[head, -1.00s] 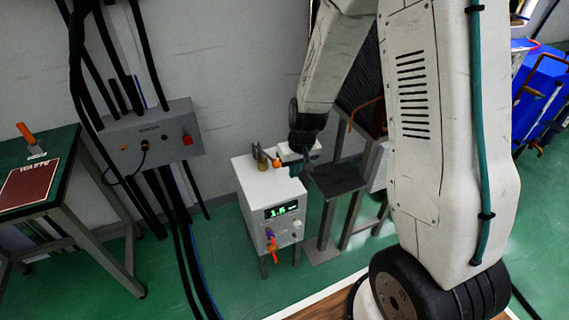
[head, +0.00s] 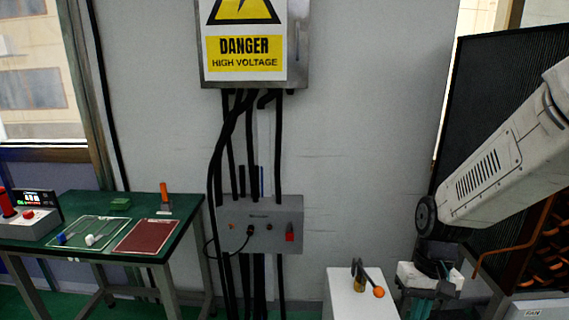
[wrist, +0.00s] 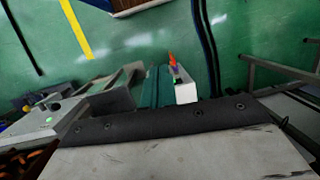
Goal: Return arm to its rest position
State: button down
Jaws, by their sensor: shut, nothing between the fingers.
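My arm reaches in from the right edge of the head view, its white slatted link (head: 500,160) sloping down to a dark round joint (head: 427,215). My gripper (head: 422,303) hangs below that joint, low at the right of the white generator box (head: 345,300). Its teal fingers also show in the wrist view (wrist: 153,84), beside the white box there (wrist: 185,92). The fingers look shut and empty. The box has a brass piece and an orange knob (head: 378,292) on top; its front is cut off in the head view.
A green-topped table (head: 170,235) with a red-brown panel stands at left. A grey control box (head: 262,225) with cables hangs on the wall under a danger sign (head: 245,50). A dark finned panel (head: 490,110) stands behind my arm. Open green floor (wrist: 130,35) shows in the wrist view.

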jog(key=s+r+t+h, duration=0.1)
jog(key=s+r+t, duration=0.2)
jog(key=s+r, duration=1.1)
jog(key=shift+s+a+r+n+t, duration=0.15)
jog(key=shift+s+r+n+t, duration=0.15)
jog(key=shift+r, duration=1.05)
